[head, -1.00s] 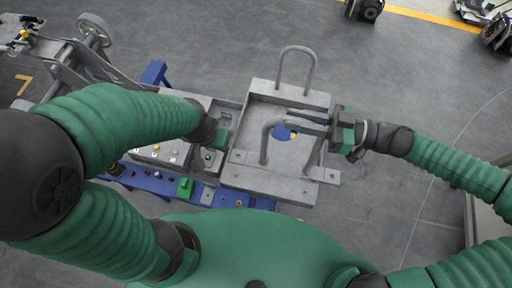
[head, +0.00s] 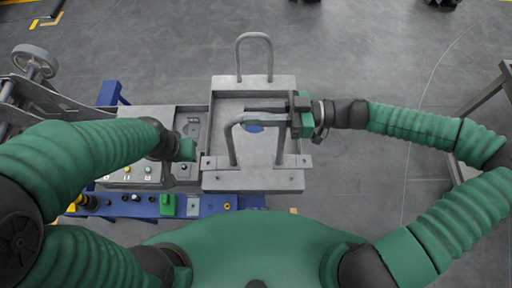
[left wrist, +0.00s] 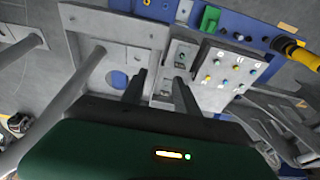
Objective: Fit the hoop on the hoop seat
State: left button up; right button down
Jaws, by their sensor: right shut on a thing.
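The hoop (head: 233,143), a grey bent bar, is in my right gripper (head: 264,113), which is shut on its top bend from the right. Its two legs run toward the front plate of the grey chassis box. This plate (head: 252,180), with a small lug at each end, looks like the hoop seat. I cannot tell if the leg ends touch it or are inserted.
A similar hoop (head: 254,38) stands on the box's back edge. A control panel (head: 140,172) with buttons and a blue rail (head: 145,206) lie left and in front. A wheeled frame (head: 35,62) is at far left.

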notch_tip(320, 180, down, 20)
jog(key=a+b, duration=0.1)
jog(key=b, duration=1.7)
jog(key=shift+f+b, duration=0.15)
jog(key=shift+b, duration=0.15)
jog(key=shift+d, duration=0.1)
jog(key=shift+w, duration=1.25)
jog(key=shift+f+b, duration=0.75)
jog(key=shift+f, duration=0.1)
